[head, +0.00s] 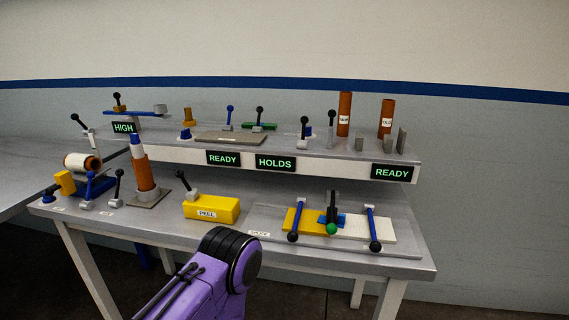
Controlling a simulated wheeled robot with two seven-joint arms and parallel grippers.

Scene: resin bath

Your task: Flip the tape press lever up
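On the lower bench level at the right is the splice plate (270,220). On it a yellow piece (292,217) and a white piece (381,229) lie side by side, with a small blue piece between them. A dark lever with a green knob (332,229) lies over this middle, its knob toward the front edge; it looks like the tape press lever, but no label confirms it. Blue bars with black knobs (370,225) lie across the plate on both sides of it. No gripper of mine is in view; only a purple arm link shows at the bottom middle.
A yellow block marked PEEL (211,209) stands left of the plate, beside an orange-and-white cone (143,173) and small levers. The raised shelf (305,163) behind carries several levers, orange tubes (344,114) and signs reading HIGH, READY and HOLDS.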

